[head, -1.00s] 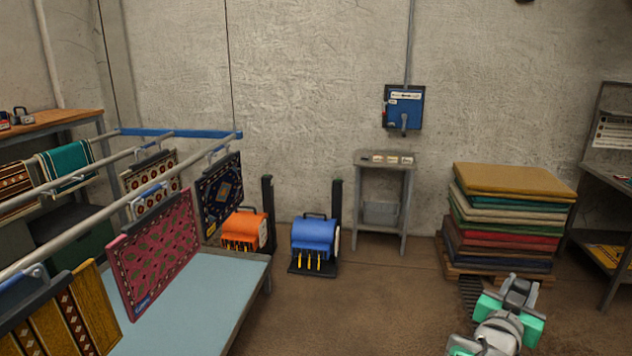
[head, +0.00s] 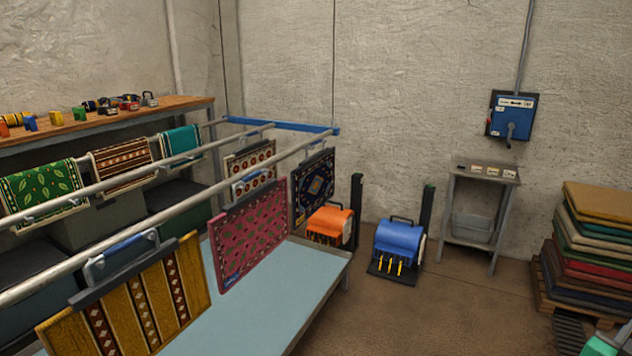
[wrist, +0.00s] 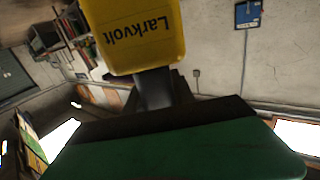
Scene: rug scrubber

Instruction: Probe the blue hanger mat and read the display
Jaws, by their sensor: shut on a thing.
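My gripper (wrist: 170,118) is shut on a yellow device (wrist: 138,35), which fills the top middle of the wrist view. Its label "Larkvolt" reads upside down; no display shows. In the head view, mats hang from the rails: a yellow striped mat (head: 150,305) in front under a blue-gripped hanger (head: 122,246), a pink mat (head: 250,235) behind it, and a navy patterned mat (head: 313,188) at the far end. The device is apart from all these mats. Only a green piece of my arm (head: 604,345) shows at bottom right.
A pale blue table (head: 262,300) stands under the rails. Orange (head: 330,222) and blue machines (head: 399,240) stand by the wall. A small stand (head: 480,205), a blue switch box (head: 512,115) and a mat stack (head: 598,250) are at right. The floor before the machines is clear.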

